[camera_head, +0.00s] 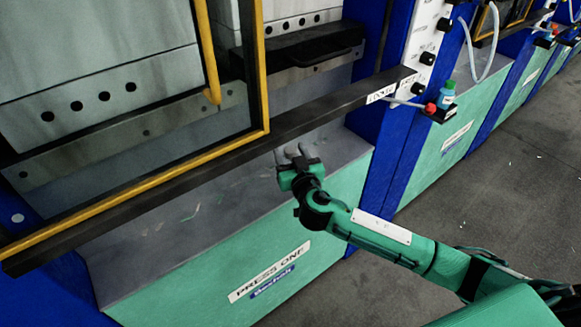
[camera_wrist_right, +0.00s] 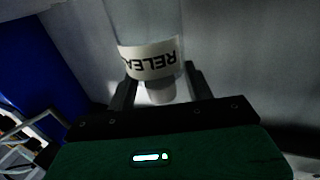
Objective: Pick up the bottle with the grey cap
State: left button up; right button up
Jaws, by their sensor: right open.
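The bottle (camera_wrist_right: 147,28) shows in the right wrist view as a clear body with a white band marked "RELEA…", upside down in the picture. Its grey cap (camera_wrist_right: 160,93) is towards my gripper. My right gripper (camera_wrist_right: 160,76) is open, with one dark finger on each side of the cap and lower band. I cannot tell whether the fingers touch it. In the head view my right gripper (camera_head: 293,154) is over the grey ledge of the press; the bottle is hard to make out there. My left gripper is not in view.
The press ledge (camera_head: 180,215) has a few small scraps on it. The floor (camera_head: 500,180) is open.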

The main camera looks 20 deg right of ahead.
jog(key=shift+c, duration=0.4)
grip_shut()
jog(key=shift+s+r, duration=0.1)
jog(key=shift+r, duration=0.05)
